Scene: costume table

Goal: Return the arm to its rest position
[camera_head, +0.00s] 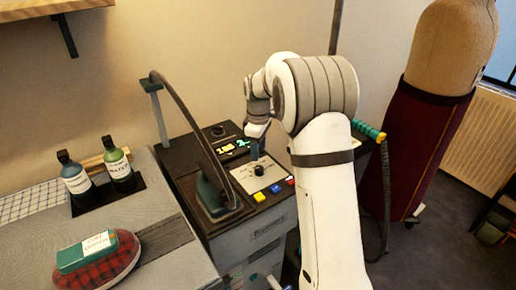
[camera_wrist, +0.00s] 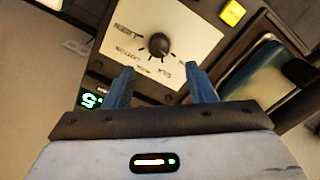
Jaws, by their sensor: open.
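My arm (camera_head: 325,190) reaches up from the lower middle of the head view and bends over the control console. My gripper (camera_head: 256,148) points down above the console's white dial plate (camera_head: 247,183). In the wrist view my gripper (camera_wrist: 161,80) shows two blue fingers spread apart with nothing between them. The black dial knob (camera_wrist: 158,45) lies beyond the fingertips, apparently not held. The knob also shows in the head view (camera_head: 259,170). The exact gap between the fingertips and the plate is hard to tell.
A dark green iron (camera_head: 217,195) stands on the console left of the dial. Yellow, blue and red buttons (camera_head: 275,188) line its front. Two bottles (camera_head: 119,171) and a plaid cushion (camera_head: 97,262) sit on the left table. A dress form (camera_head: 435,120) stands at right.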

